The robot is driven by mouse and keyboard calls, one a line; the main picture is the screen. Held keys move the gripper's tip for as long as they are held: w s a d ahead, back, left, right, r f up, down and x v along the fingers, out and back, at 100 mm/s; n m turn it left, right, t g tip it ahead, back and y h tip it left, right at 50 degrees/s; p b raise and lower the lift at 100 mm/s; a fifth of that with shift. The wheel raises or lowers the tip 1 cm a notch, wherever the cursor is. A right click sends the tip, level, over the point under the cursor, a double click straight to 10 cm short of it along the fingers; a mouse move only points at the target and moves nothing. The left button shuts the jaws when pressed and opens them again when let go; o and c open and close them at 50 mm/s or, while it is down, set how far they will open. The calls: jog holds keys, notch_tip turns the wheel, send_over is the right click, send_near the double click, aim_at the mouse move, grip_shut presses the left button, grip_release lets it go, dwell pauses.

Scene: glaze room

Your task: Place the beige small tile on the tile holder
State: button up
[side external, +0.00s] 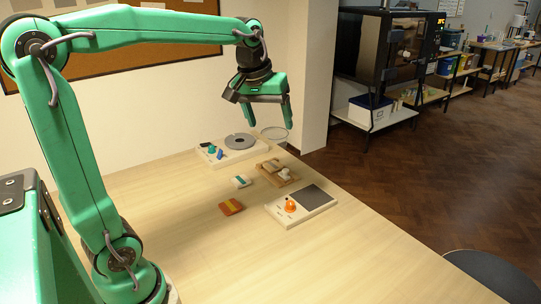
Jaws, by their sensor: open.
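A brown wooden rack (290,182), which looks like the tile holder, sits mid-table toward the back. A small pale beige piece (268,165) lies on or against its left end; it may be the beige tile, but it is too small to be sure. I cannot tell whether it rests in the rack. My green gripper (270,122) is open and empty, pointing down, high above the table and behind the rack in the picture.
An orange-yellow block (231,207) and a white-teal block (241,182) lie left of the rack. A board with an orange knob and dark pad (314,195) lies right. A board with a grey disc (240,141) and a clear bowl (274,134) are behind. The front table is clear.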

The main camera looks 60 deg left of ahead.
jog(key=s+d+f+m+t, duration=0.1)
jog(key=s+d+f+m, duration=0.2)
jog(key=s, duration=0.5)
jog(key=s+d+f+m+t, duration=0.1)
jog(key=s+d+f+m, duration=0.2)
jog(key=s, duration=0.5)
jog(key=shift+d+m+h, duration=0.3)
jog(key=shift+d, duration=0.25)
